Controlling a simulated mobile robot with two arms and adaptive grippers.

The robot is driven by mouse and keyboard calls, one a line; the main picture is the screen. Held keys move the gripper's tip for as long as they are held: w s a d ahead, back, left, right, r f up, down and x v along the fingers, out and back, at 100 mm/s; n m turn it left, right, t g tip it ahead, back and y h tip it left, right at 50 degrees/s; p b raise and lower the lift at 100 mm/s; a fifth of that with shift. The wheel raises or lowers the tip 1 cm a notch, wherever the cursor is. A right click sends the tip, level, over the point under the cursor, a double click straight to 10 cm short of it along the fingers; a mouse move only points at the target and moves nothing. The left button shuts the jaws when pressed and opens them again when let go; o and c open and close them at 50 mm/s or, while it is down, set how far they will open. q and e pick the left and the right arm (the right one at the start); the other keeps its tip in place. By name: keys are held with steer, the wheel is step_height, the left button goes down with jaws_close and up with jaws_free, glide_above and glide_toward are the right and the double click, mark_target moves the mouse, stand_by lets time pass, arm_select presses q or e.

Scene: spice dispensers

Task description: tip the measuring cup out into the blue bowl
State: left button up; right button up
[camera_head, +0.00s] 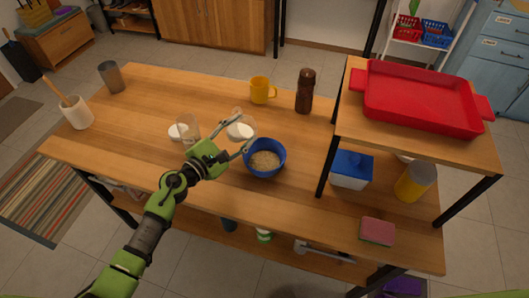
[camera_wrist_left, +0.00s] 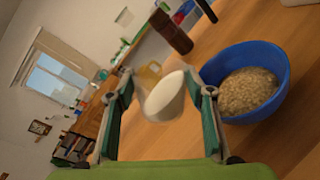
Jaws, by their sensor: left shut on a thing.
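The measuring cup (camera_head: 241,131) is a small, clear-walled cup with white contents. My left gripper (camera_head: 239,134) is shut on it, and the cup sits between the fingers, just left of the blue bowl. In the left wrist view the cup (camera_wrist_left: 164,98) is between the two green-padded fingers and looks tilted in the turned picture. The blue bowl (camera_head: 249,161) stands on the table and holds beige grains. It also shows in the left wrist view (camera_wrist_left: 278,63), to the right of the cup. My right gripper is out of view.
A clear jar (camera_head: 188,125) and a white round piece (camera_head: 177,132) stand left of the gripper. A yellow mug (camera_head: 260,90) and a brown grinder (camera_head: 305,91) stand behind the bowl. A raised shelf with a red tray (camera_head: 415,96) is at right. The left tabletop is mostly clear.

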mark_target(250, 137)
arm_select(q)
steer(key=shift+d+r+m, duration=0.1)
steer(key=shift+r+m, duration=0.05)
steer(key=shift+m, duration=0.15)
steer(key=shift+s+d+f+m, duration=0.1)
steer(key=shift+f+m, duration=0.4)
steer(key=shift+m, duration=0.3)
stand_by(0.4)
steer(key=shift+s+d+r+m+y+p, duration=0.15)
steer(key=shift+r+m+y+p, duration=0.1)
steer(key=shift+m+p, duration=0.4)
steer(key=shift+s+d+r+m+y+p, duration=0.2)
steer(key=shift+m+p, duration=0.25)
steer(key=shift+m, duration=0.4)
stand_by(1.4)
steer(key=shift+s+d+r+m+p, duration=0.2)
steer(key=shift+d+m+p, duration=0.1)
steer(key=shift+d+m, duration=0.1)
steer(key=shift+s+d+r+m+p, duration=0.15)
steer(key=shift+d+m+p, duration=0.1)
steer(key=shift+d+m, duration=0.15)
stand_by(0.7)
steer(key=shift+s+d+r+m+t+y+p, duration=0.1)
steer(key=shift+d+m+t+y+p, duration=0.1)
steer(key=shift+m+p, duration=0.25)
steer(key=shift+s+d+m+t+y+p, duration=0.15)
steer(key=shift+m+p, duration=0.1)
steer(key=shift+m, duration=0.3)
stand_by(0.9)
